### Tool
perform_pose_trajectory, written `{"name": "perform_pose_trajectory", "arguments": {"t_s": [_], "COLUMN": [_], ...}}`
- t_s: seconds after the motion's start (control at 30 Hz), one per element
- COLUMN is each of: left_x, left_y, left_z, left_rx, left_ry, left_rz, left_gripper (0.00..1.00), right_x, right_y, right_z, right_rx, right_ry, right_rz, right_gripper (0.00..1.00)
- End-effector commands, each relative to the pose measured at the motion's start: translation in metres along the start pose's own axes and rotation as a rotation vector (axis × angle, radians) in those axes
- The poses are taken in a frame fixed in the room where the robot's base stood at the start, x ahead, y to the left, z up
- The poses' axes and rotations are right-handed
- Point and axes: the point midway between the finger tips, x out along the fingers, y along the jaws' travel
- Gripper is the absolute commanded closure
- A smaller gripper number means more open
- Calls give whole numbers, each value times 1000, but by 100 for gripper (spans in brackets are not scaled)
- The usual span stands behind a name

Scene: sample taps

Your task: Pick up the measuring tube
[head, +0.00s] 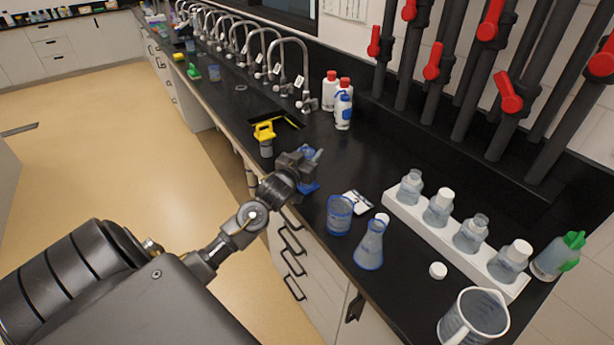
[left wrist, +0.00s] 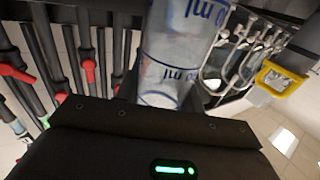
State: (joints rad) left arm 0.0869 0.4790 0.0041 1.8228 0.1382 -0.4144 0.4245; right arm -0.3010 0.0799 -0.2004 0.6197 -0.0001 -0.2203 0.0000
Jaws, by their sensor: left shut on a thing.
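My left gripper (head: 300,169) is over the black counter, left of the middle of the head view. It is shut on the measuring tube (head: 308,187), whose blue base shows below the fingers and whose upper part is mostly hidden by them. In the left wrist view the measuring tube (left wrist: 178,48) is clear plastic with blue "ml" marks, rising from behind the dark gripper body. I cannot tell whether its base touches the counter. My right gripper is in neither view.
A blue-marked beaker (head: 339,214) and a conical flask (head: 370,243) stand to the right of the gripper. A white rack (head: 408,218) of bottles lies beyond them. A yellow-topped container (head: 265,139) stands to the left, by the sink. Taps line the back.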

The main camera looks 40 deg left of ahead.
Motion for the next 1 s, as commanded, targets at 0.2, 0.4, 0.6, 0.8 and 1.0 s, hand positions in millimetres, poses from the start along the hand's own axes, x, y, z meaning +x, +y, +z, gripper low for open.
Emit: {"name": "perform_pose_trajectory", "arguments": {"t_s": [0.2,0.4,0.6,0.8,1.0], "left_x": [0,0,-23,-66,-108], "left_y": [0,0,3,9,14], "left_z": [-1,-16,-58,-97,-117], "left_rx": [0,0,2,2,2], "left_ry": [1,5,7,4,2], "left_rz": [0,0,3,3,2], "left_gripper": [95,95,95,95,95], "right_x": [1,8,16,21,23], "right_y": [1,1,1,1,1], "right_z": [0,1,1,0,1], "right_rx": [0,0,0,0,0], "right_ry": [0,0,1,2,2], "right_rz": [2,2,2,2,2], "right_gripper": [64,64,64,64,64]}}
